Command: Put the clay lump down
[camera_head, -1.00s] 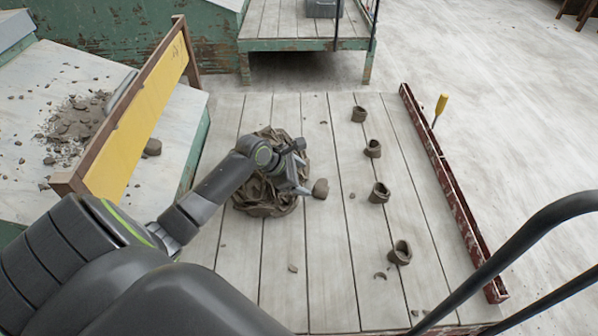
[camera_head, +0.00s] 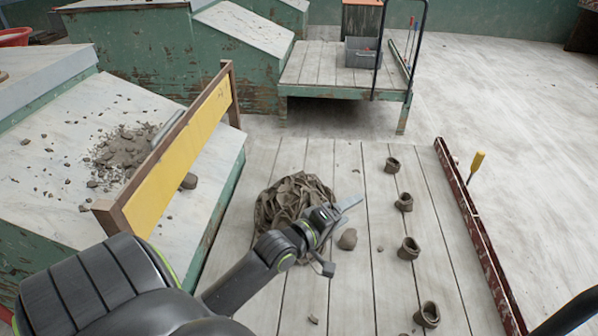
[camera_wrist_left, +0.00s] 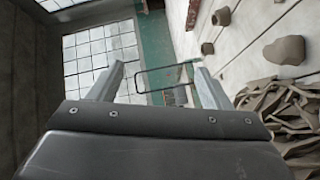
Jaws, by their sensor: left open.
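A rounded grey-brown clay lump (camera_head: 348,239) lies on the pale planks, just right of a heap of clay trimmings (camera_head: 277,199). The lump also shows in the wrist view (camera_wrist_left: 284,51) at the upper right, apart from the heap (camera_wrist_left: 290,108). My left gripper (camera_head: 352,204) is over the right side of the heap in the head view. In the wrist view its two fingers (camera_wrist_left: 160,76) are spread with nothing between them. The lump is outside the fingers. My right gripper is in neither view.
Several small clay pots (camera_head: 409,248) stand in a row on the right planks. A red-brown rail (camera_head: 478,230) edges that side, with a yellow-handled tool (camera_head: 477,163) beyond it. A yellow board (camera_head: 182,157) stands left, beside a bench (camera_head: 60,190) with scraps.

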